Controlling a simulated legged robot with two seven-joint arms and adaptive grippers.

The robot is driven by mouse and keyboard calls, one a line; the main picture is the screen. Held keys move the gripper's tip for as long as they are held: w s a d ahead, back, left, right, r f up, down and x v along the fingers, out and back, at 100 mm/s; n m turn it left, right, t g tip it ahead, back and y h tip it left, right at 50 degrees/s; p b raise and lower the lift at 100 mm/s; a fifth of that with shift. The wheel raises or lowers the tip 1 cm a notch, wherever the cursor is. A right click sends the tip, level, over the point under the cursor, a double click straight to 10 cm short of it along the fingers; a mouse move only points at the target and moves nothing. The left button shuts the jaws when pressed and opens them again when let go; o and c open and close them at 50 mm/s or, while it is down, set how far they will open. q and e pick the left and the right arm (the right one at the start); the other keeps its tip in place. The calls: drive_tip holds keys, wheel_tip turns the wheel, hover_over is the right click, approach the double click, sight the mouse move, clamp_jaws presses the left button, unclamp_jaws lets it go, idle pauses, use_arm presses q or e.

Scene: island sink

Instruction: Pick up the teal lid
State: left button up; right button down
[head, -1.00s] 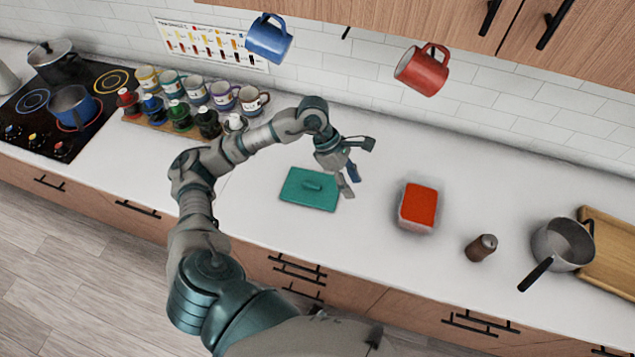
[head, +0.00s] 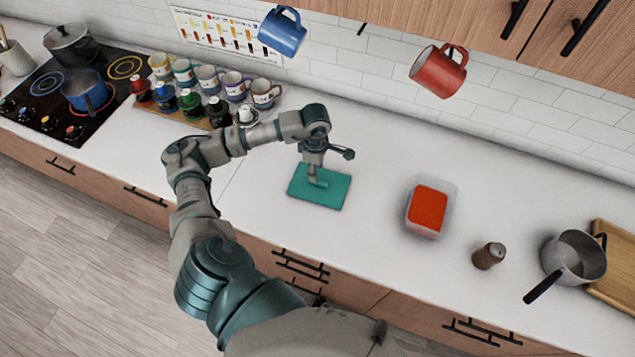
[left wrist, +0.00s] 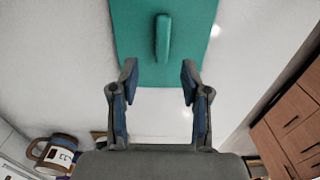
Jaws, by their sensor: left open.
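The teal lid (head: 330,194) lies flat on the white counter, a rectangle with a raised bar handle in its middle. My left gripper (head: 317,181) is over the lid, near its handle, in the head view. In the left wrist view, the lid (left wrist: 197,40) and its handle (left wrist: 162,38) are ahead of the open left gripper (left wrist: 158,75). The handle lines up with the gap between the two fingers, and nothing is held. The gripper hides part of the lid and handle in the head view. My right gripper is not in view.
A clear container with red contents (head: 427,209) stands right of the lid. Further right are a brown shaker (head: 488,256), a pot (head: 574,256) and a wooden board (head: 617,290). Several mugs and bottles stand at the left, beside the stove (head: 60,112). The counter around the lid is clear.

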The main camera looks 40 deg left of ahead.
sight(319, 181)
use_arm(q)
drive_tip(key=f, duration=0.1)
drive_tip(key=d+f, duration=0.1)
drive_tip(key=f, duration=0.1)
drive_tip(key=f+p, duration=0.1)
drive_tip(key=f, duration=0.1)
drive_tip(key=shift+w+d, duration=0.15)
drive_tip(key=shift+d, duration=0.2)
drive_tip(key=shift+a, duration=0.15)
drive_tip(key=shift+a+f, duration=0.15)
drive_tip(key=shift+a, duration=0.2)
clamp_jaws()
drive_tip(key=shift+d, duration=0.15)
